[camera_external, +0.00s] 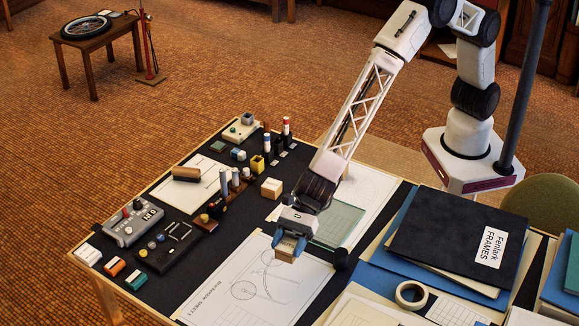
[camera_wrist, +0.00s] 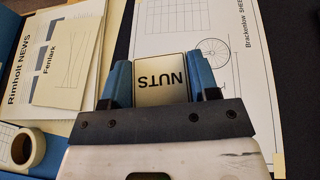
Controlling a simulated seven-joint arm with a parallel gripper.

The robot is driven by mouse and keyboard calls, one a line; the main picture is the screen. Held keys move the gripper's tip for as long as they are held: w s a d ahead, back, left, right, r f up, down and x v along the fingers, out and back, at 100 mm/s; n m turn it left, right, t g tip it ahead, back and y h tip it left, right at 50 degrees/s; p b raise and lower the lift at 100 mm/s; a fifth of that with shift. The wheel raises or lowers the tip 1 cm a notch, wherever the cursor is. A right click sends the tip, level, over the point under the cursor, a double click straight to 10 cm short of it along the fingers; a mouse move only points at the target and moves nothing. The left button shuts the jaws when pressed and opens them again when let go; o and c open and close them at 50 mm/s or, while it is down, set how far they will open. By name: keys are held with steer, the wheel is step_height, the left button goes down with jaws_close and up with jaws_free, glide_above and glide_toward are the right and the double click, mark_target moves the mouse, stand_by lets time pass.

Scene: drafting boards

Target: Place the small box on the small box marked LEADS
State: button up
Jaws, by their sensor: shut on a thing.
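My gripper (camera_external: 289,246) has blue fingers and is shut on a small tan box (camera_external: 286,255), in front of my arm over the drawing sheet. In the wrist view, the held box (camera_wrist: 160,80) sits between both fingers of my gripper (camera_wrist: 161,72), with a pale top that reads NUTS upside down. Another small tan box (camera_external: 271,188) with a pale top stands on the dark mat, behind and a little left of my gripper. Its lettering is too small to read, so I cannot tell whether it is the one marked LEADS.
A bicycle drawing sheet (camera_external: 242,287) lies below my gripper. A tape roll (camera_external: 411,295) and folders (camera_external: 456,240) lie farther right. Upright markers (camera_external: 286,127) and a grey device (camera_external: 133,222) are left.

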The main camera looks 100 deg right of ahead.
steer(key=shift+s+d+r, duration=0.1)
steer(key=shift+d, duration=0.5)
steer(key=s+d+r, duration=0.1)
steer(key=s+d, duration=0.5)
steer(key=d, duration=0.4)
steer(key=s+d+r, duration=0.1)
steer(key=s+d, duration=0.4)
steer(key=d, duration=0.4)
steer(key=s+d, duration=0.6)
steer(key=d, duration=0.4)
steer(key=s+d, duration=0.7)
steer(key=s, duration=0.5)
steer(key=s+d+m+t+h, duration=0.1)
steer(key=s+d, duration=0.6)
steer(key=s, duration=0.6)
steer(key=shift+s+f, duration=0.15)
steer(key=w+a, duration=0.1)
steer(key=w, duration=0.4)
steer(key=w+a+f, duration=0.1)
steer(key=w, duration=0.4)
steer(key=w+a, duration=0.1)
steer(key=w, duration=0.4)
steer(key=shift+w+a+f, duration=0.15)
steer(key=shift+w+f, duration=0.1)
steer(key=shift+w, duration=0.1)
